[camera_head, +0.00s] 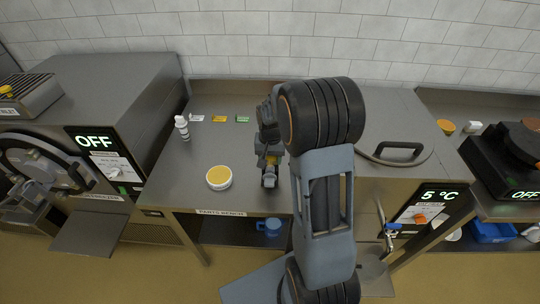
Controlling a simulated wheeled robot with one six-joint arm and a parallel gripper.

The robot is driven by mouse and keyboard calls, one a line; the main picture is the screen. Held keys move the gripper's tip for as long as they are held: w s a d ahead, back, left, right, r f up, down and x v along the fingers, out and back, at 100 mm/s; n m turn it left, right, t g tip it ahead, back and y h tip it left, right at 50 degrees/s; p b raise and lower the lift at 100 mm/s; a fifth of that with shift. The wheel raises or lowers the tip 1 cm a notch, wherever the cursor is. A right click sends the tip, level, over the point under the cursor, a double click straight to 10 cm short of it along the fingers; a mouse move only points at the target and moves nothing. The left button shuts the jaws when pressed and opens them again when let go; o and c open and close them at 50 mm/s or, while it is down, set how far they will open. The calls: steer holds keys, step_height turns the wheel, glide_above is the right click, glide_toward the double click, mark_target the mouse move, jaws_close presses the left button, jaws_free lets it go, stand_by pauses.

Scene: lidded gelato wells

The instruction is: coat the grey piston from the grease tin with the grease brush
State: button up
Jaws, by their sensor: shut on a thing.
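An open round tin (219,178) with a white wall and yellow contents stands on the steel bench, and I take it for the grease tin. My gripper (269,172) points down over the bench, a little right of the tin and apart from it. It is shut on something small. A yellow-brown bit shows at the jaws, likely the grease brush, but its shape is mostly hidden. I cannot make out the grey piston; my arm covers the right part of the bench.
An OFF machine (110,95) stands left. A handled lid (392,152) is right, above a 5 °C display. A blue mug (270,227) is below.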

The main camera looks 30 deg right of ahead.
steer(key=shift+s+a, duration=0.25)
steer(key=shift+s, duration=0.25)
steer(key=shift+w+d+f, duration=0.1)
steer(key=shift+w+d, duration=0.25)
steer(key=shift+w, duration=0.25)
steer(key=shift+w+d, duration=0.3)
steer(key=shift+w, duration=0.3)
steer(key=shift+s+a, duration=0.35)
steer(key=shift+s, duration=0.3)
steer(key=shift+s+a, duration=0.3)
steer(key=shift+s, duration=0.3)
steer(key=shift+w+d, duration=0.35)
steer(key=shift+w, duration=0.3)
steer(key=shift+w+d, duration=0.35)
steer(key=shift+w, duration=0.25)
steer(key=shift+r, duration=0.2)
steer(key=shift+r+p, duration=0.7)
steer(key=shift+r, duration=0.2)
